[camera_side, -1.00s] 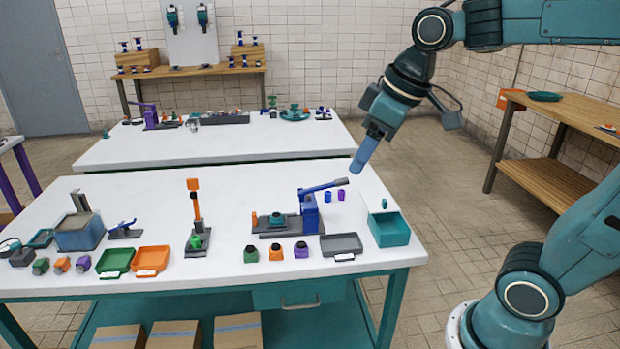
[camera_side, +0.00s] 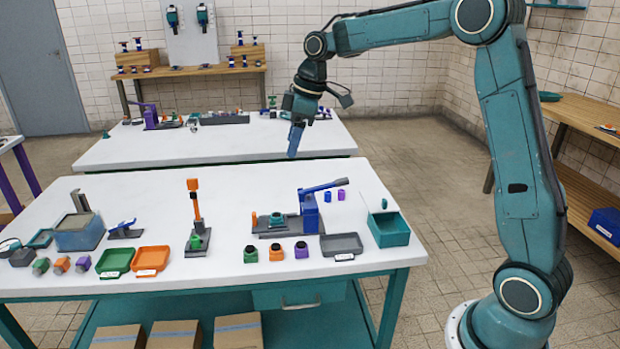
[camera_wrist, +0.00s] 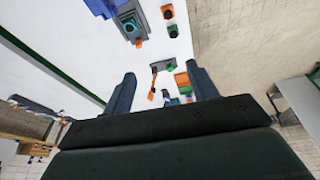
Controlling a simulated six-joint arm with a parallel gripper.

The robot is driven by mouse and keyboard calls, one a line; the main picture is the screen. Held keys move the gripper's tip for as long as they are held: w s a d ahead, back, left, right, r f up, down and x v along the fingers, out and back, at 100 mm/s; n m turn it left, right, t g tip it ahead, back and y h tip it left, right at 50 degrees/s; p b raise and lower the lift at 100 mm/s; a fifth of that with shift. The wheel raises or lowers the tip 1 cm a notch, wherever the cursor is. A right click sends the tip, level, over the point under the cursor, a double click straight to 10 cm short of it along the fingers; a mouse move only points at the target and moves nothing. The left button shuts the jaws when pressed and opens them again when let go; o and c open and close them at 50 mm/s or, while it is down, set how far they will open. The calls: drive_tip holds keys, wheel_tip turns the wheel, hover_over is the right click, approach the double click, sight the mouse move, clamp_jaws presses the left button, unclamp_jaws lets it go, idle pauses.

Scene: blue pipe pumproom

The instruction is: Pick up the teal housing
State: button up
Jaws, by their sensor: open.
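A teal-green housing (camera_side: 250,255) with a dark round top stands at the front of the near white bench, left of an orange housing (camera_side: 276,253) and a purple housing (camera_side: 301,250). It also shows near the top of the wrist view (camera_wrist: 173,32), beside the orange one. Another teal part (camera_side: 277,219) sits in the blue lever press (camera_side: 309,212). My gripper (camera_side: 293,154) is high above the rear side of the near bench, well away from the housings. In the wrist view its two fingers (camera_wrist: 161,85) are spread, with nothing between them.
An orange-posted fixture (camera_side: 197,220) stands left of the housings. A grey tray (camera_side: 341,245) and a teal bin (camera_side: 390,231) lie to the right. Green (camera_side: 114,262) and orange (camera_side: 152,260) trays lie to the left.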

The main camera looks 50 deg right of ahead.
drive_tip(key=w+d+f+n, duration=0.1)
drive_tip(key=w+d+f, duration=0.2)
drive_tip(key=f, duration=0.3)
drive_tip(key=w+d+f+n+g+y, duration=0.1)
drive_tip(key=w+d+f+n, duration=0.1)
drive_tip(key=w+d+f, duration=0.2)
wheel_tip(320, 180, down, 3)
drive_tip(key=shift+w+d, duration=0.3)
drive_tip(key=shift+w, duration=0.6)
drive_tip(key=shift+f, duration=0.1)
hover_over(276, 215)
drive_tip(key=d, duration=0.2)
drive_tip(key=shift+s+a+f, duration=0.1)
drive_tip(key=shift+s+f, duration=0.05)
drive_tip(key=shift+f, duration=1.2)
drive_tip(key=shift+s+a+f, duration=0.1)
drive_tip(key=shift+s+f, duration=0.05)
drive_tip(key=shift+f, duration=1.2)
drive_tip(key=shift+s+f, duration=0.15)
drive_tip(key=shift+f, duration=1.2)
drive_tip(key=shift+x, duration=2.6)
